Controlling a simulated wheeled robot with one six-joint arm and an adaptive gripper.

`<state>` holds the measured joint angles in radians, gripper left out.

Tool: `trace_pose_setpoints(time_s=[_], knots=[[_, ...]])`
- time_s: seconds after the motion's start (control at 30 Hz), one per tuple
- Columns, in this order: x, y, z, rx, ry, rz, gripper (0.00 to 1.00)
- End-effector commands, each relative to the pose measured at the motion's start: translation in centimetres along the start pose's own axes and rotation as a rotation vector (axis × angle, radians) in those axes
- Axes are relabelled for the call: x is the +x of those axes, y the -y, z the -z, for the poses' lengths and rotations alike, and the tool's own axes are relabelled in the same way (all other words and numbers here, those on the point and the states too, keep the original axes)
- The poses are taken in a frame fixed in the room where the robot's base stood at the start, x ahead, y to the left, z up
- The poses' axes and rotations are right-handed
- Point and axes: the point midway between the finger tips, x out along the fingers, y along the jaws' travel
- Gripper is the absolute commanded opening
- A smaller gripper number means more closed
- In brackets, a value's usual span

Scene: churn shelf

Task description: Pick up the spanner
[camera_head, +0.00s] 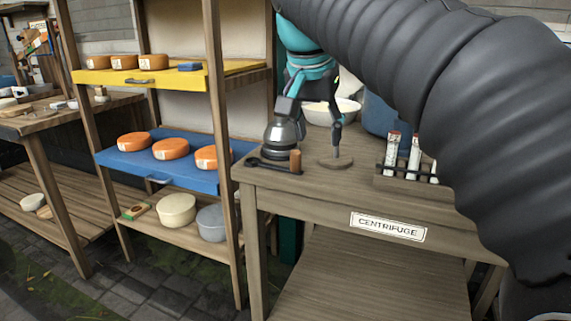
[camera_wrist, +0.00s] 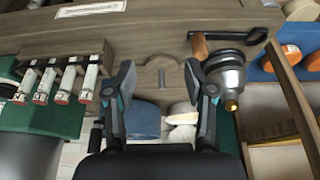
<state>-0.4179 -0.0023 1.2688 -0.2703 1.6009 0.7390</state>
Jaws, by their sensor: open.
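The spanner (camera_head: 272,166) appears to be the long black tool lying near the front left corner of the centrifuge table (camera_head: 330,190). It has a rounded end, and a short wooden piece (camera_head: 295,160) stands at its other end; I cannot tell if they are joined. In the wrist view the spanner (camera_wrist: 232,36) lies at the upper right, beyond the right finger. My gripper (camera_head: 313,125) is open and empty above the table. In the wrist view my gripper (camera_wrist: 160,80) has its fingers apart, with nothing held between them.
A metal dome-shaped vessel (camera_head: 283,135) stands close behind the spanner. A rack of tubes (camera_head: 405,160) is further right, a white bowl (camera_head: 347,110) behind. A shelf with cheeses (camera_head: 170,149) stands left.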

Motion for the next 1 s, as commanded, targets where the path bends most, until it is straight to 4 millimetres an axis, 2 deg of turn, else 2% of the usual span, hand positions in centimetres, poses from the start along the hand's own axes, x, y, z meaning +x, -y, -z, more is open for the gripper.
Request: trace_pose_setpoints(time_s=[0.03,0.2,0.3,0.47,0.67,0.8,1.0], knots=[[-0.5,1.8,0.7,0.022,-0.002,-0.009,0.54],[-2.1,5.2,1.5,0.108,-0.006,-0.038,0.54],[-2.5,6.4,1.7,0.140,-0.009,-0.048,0.54],[-2.4,7.0,1.7,0.163,-0.010,-0.056,0.54],[0.3,6.8,1.7,0.165,-0.009,-0.057,0.54],[3.1,6.6,1.7,0.166,-0.009,-0.057,0.54],[5.3,6.6,1.8,0.164,-0.010,-0.055,0.54]])
